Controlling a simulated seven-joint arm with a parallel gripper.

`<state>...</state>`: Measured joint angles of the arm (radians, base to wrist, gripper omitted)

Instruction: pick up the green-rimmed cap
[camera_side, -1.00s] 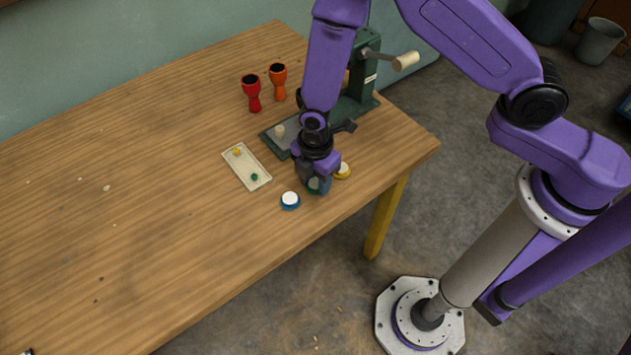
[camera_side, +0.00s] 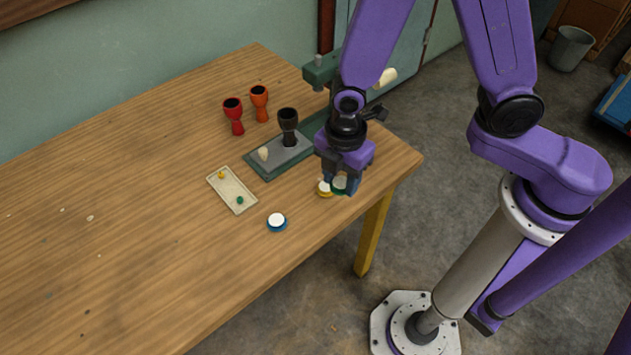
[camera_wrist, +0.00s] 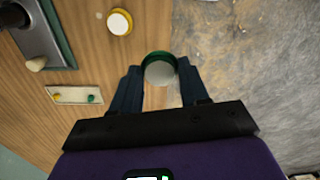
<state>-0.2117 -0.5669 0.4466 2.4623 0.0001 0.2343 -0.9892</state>
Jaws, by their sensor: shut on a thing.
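My gripper (camera_side: 341,180) is shut on the green-rimmed cap (camera_side: 339,185), a round piece with a pale top and green rim. In the wrist view the cap (camera_wrist: 160,70) sits between the fingertips of my gripper (camera_wrist: 160,82). It appears held above the table near its right-hand edge. In the side view the fingers partly cover it. The yellow-rimmed cap (camera_side: 324,189) lies on the table close by and overlaps it in the picture. It also shows in the wrist view (camera_wrist: 119,22). The blue-rimmed cap (camera_side: 277,221) lies further left and nearer the front edge.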

